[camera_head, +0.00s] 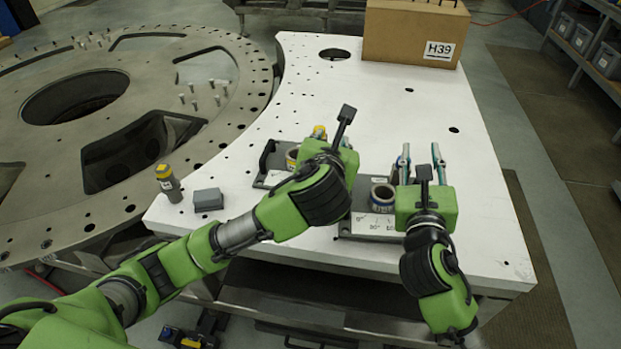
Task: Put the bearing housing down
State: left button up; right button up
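A short ring-shaped part (382,195) with a pale band sits on a dark fixture whose white label (378,224) carries angle marks. A similar ring part (292,157) sits at a dark bracket (268,165) to the left. I cannot tell which one is the bearing housing. My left gripper (335,140) is over the plate between the two; its hand hides most of its fingers and whatever may be between them. My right gripper (421,155) is right of the angle-marked fixture, its two fingers apart and pointing away, with nothing visible between them.
The white plate (400,105) has free room behind the grippers. A cardboard box (415,32) marked H39 stands at its back. A yellow-topped grey tool (168,183) and a grey block (208,199) stand at the left edge. A large round metal turret (200,110) lies left.

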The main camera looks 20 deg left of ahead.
jog(key=s, duration=1.1)
jog(key=shift+s+a, duration=0.2)
jog(key=shift+s, duration=0.2)
